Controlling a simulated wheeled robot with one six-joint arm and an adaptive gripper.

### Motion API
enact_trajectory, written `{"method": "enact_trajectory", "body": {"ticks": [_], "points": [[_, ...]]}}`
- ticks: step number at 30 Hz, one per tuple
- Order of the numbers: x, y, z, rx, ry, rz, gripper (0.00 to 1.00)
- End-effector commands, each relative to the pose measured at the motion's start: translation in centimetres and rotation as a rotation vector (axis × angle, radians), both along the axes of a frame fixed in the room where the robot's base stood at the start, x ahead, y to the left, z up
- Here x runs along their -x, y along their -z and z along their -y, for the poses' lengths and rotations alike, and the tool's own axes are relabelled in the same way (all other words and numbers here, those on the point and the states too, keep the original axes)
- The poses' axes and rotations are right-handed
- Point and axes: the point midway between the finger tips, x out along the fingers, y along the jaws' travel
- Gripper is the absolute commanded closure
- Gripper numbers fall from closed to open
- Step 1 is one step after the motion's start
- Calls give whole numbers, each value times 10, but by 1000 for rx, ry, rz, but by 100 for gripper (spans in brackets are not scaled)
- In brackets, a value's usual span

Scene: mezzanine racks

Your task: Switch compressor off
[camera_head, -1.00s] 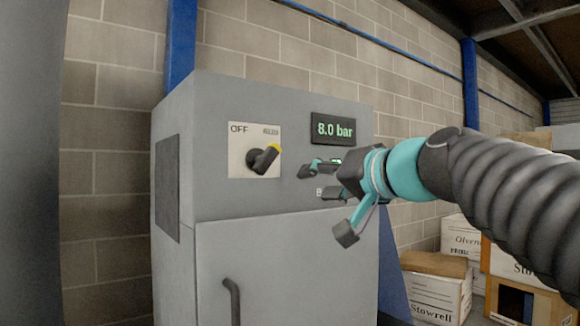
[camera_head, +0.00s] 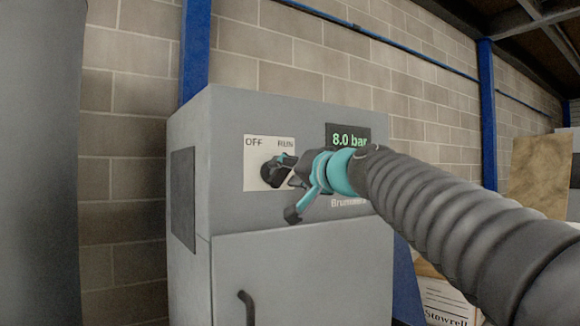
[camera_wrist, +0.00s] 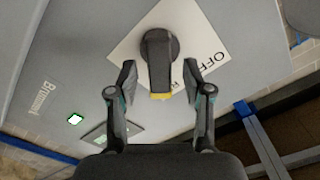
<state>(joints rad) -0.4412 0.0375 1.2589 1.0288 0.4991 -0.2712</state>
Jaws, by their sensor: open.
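The grey compressor cabinet (camera_head: 300,280) fills the middle of the head view. On its front is a pale plate (camera_head: 254,150) marked OFF on the left and RUN on the right. The black rotary switch (camera_head: 268,175) on it is partly hidden by my gripper (camera_head: 288,172). In the wrist view, the switch handle (camera_wrist: 159,60) has a yellow tip, which lies on the RUN side, away from OFF. My gripper (camera_wrist: 160,78) is open, with one finger on each side of the handle and visible gaps between. A display (camera_head: 347,137) reads 8.0 bar.
A dark side panel (camera_head: 183,200) and a door handle (camera_head: 247,306) are on the cabinet. A block wall (camera_head: 300,75) stands behind, with blue posts (camera_head: 487,115). Boxes (camera_head: 450,300) and a wooden board (camera_head: 538,172) are at the right.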

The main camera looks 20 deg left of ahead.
Motion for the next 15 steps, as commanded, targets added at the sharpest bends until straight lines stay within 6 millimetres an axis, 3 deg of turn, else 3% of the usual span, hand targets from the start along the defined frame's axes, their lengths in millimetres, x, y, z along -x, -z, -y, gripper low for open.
{"method": "enact_trajectory", "body": {"ticks": [6,15], "points": [[-11,-1,-14,0,-1,0,50],[-12,0,-15,0,0,0,50]]}}
